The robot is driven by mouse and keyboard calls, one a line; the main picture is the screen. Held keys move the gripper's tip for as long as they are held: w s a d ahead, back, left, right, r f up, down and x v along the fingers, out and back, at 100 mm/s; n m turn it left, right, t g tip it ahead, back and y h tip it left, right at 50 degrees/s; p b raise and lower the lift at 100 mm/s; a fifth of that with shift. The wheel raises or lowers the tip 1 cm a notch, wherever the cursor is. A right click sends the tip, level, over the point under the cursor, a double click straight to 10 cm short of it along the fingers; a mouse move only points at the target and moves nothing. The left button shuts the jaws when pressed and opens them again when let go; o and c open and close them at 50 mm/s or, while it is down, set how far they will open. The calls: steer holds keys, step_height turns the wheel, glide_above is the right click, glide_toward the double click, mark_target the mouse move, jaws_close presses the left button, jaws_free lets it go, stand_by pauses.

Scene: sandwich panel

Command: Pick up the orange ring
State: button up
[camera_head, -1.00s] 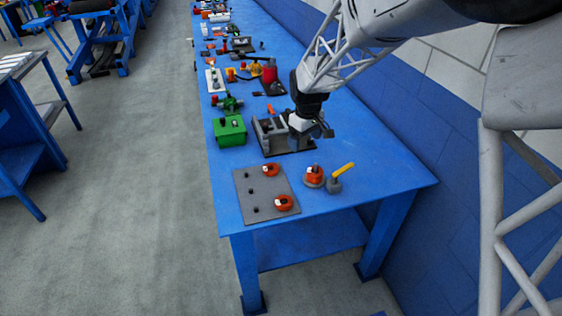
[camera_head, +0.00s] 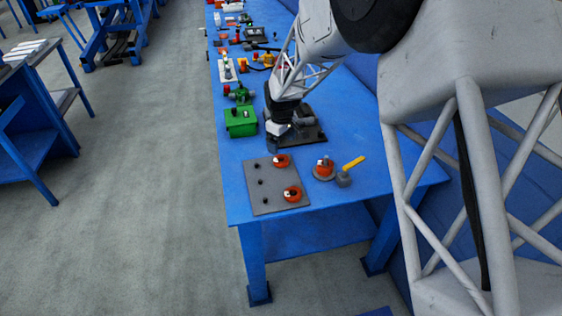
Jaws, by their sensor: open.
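A grey sandwich panel (camera_head: 262,202) lies at the near end of the blue table. Two orange rings sit along its right side, a far orange ring (camera_head: 282,160) and a near orange ring (camera_head: 292,194). Another orange piece (camera_head: 324,166) sits on a round grey base just right of the panel. My gripper (camera_head: 272,147) is open, pointing down just beyond the panel's far edge, close to the far ring and apart from it. Its fingers are small and dark in this view. I cannot tell its exact height over the table.
A yellow-handled tool (camera_head: 352,164) on a grey block stands right of the round base. A green box (camera_head: 241,121) stands left of my gripper. A dark fixture (camera_head: 306,136) is partly hidden behind my gripper. Several parts crowd the far table; its near right corner is clear.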

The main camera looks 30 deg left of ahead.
mark_target(281, 160)
steer(key=shift+f, duration=1.15)
steer(key=shift+a+f, duration=0.1)
steer(key=shift+f, duration=2.5)
steer(key=c, duration=1)
steer(key=shift+r, duration=0.2)
